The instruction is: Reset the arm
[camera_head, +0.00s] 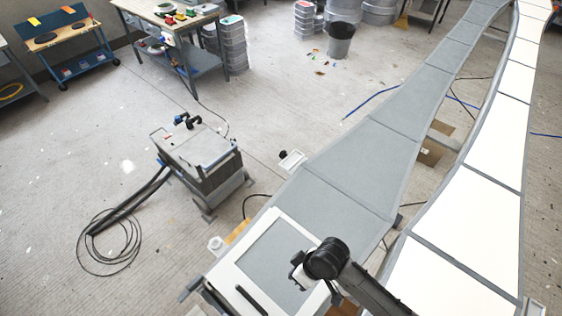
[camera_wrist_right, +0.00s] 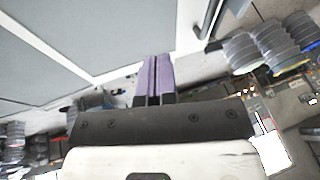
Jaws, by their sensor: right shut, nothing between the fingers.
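My right arm comes in at the bottom of the head view, with its black and white wrist (camera_head: 325,260) above the near end of the grey mould. In the right wrist view, the two purple fingers of my right gripper (camera_wrist_right: 153,80) are pressed together with nothing between them. The fingers are hard to make out in the head view. The grey mould (camera_head: 345,165) runs from the near end to the upper right; its grey surface and white border also show in the right wrist view (camera_wrist_right: 45,65). My left gripper is not in view.
A long white mould (camera_head: 480,160) curves alongside on the right. A dark bar (camera_head: 252,300) lies on the near white frame. A wheeled machine (camera_head: 197,160) with a coiled hose stands on the floor left. A workbench (camera_head: 180,40) and bins are behind. Open floor lies between.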

